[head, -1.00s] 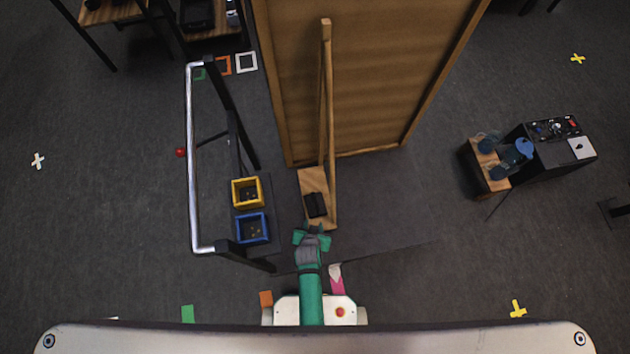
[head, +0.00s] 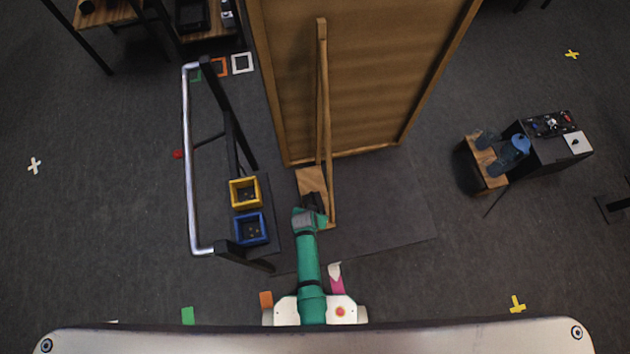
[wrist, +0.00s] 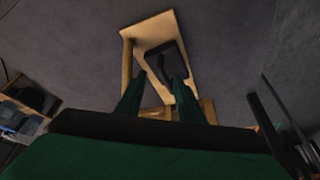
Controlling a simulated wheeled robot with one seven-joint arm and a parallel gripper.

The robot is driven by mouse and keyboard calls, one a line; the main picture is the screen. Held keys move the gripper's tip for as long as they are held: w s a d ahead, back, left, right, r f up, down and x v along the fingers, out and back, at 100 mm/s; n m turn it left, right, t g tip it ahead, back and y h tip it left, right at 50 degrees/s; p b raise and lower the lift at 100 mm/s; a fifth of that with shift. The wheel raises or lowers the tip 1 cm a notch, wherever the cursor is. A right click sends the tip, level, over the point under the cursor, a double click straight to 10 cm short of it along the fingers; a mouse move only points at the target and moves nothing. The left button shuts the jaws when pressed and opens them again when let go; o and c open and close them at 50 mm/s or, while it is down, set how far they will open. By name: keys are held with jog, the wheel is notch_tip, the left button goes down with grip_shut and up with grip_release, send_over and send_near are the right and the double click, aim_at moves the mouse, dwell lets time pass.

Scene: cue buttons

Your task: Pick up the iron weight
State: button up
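The iron weight (head: 314,199) is a black block on the light wooden shelf (head: 310,178) of the tall wooden stand. My green gripper (head: 310,217) covers part of it in the head view. In the wrist view the weight (wrist: 166,52) lies just ahead of my fingertips (wrist: 158,82). The two fingers are apart, with a dark narrow part of the weight showing between them. I cannot tell whether either finger touches it.
A thin wooden upright (head: 325,120) rises along the shelf's right side. A large wooden panel (head: 355,80) stands behind. To the left are a yellow bin (head: 245,192), a blue bin (head: 250,228) and a metal rail (head: 188,150). The floor to the right is clear up to a small table.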

aim_at(314, 203)
jog(key=shift+x, duration=4.95)
jog(key=shift+d, duration=0.1)
grip_shut()
